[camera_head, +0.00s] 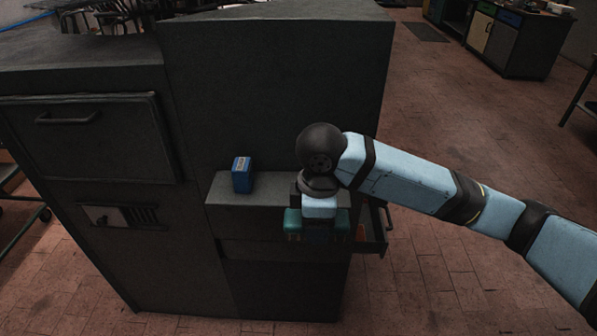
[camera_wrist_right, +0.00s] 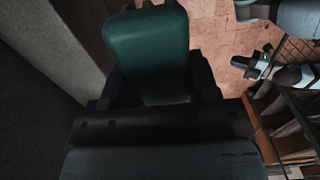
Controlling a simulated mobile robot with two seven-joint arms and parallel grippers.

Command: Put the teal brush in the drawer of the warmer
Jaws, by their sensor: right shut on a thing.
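The teal brush (camera_head: 292,224) is in the jaws of my right gripper (camera_head: 319,226), and its teal ends show on both sides of the jaws in the head view. In the right wrist view the brush (camera_wrist_right: 147,50) fills the space between the fingers. The warmer (camera_head: 278,90) is a large dark cabinet with a lower ledge. Its drawer (camera_head: 375,238) stands open on the right, with a handle on its outer face. The gripper and brush are by the ledge's right end, next to the drawer; their height over it is unclear.
A small blue box (camera_head: 241,175) stands on the ledge (camera_head: 225,190), left of my right gripper. An orange thing (camera_head: 360,232) shows in the drawer, partly hidden. A closed panel with a handle (camera_head: 85,135) is on the cabinet's left part.

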